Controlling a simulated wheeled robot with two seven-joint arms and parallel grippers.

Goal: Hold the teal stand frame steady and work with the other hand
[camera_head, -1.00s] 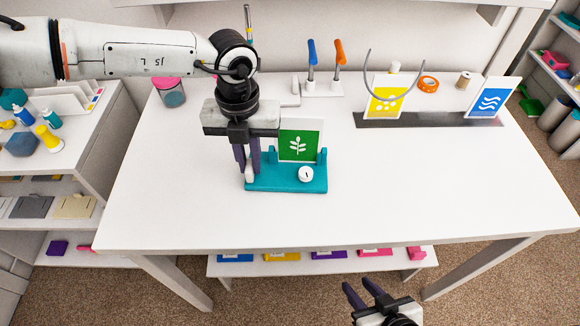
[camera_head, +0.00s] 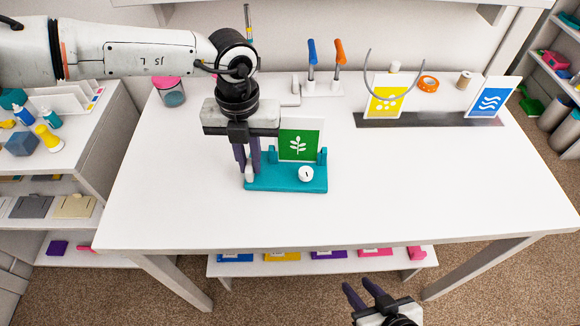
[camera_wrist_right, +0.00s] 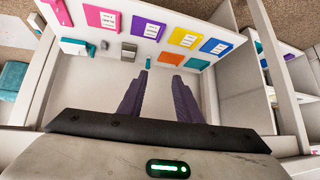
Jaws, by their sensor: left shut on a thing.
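The teal stand frame (camera_head: 280,183) sits on the white table, left of its middle. A green card (camera_head: 299,146) with a white leaf picture stands upright in it, and a round white knob or dial (camera_head: 306,174) is on its front right part. My left gripper (camera_head: 247,172) points down and is shut on the left end of the stand frame; its fingers partly hide that end. My right gripper (camera_head: 366,294) is low in front of the table's front edge, away from the stand. In the right wrist view its two fingers (camera_wrist_right: 160,98) are apart with nothing between them.
A dark rail (camera_head: 428,120) at the back right holds a yellow card (camera_head: 386,103) and a blue card (camera_head: 490,99). Blue and orange-handled tools (camera_head: 326,68), orange tape (camera_head: 428,84) and a pink-lidded jar (camera_head: 172,94) stand along the back. The table's front right is clear. A shelf with colored items is below.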

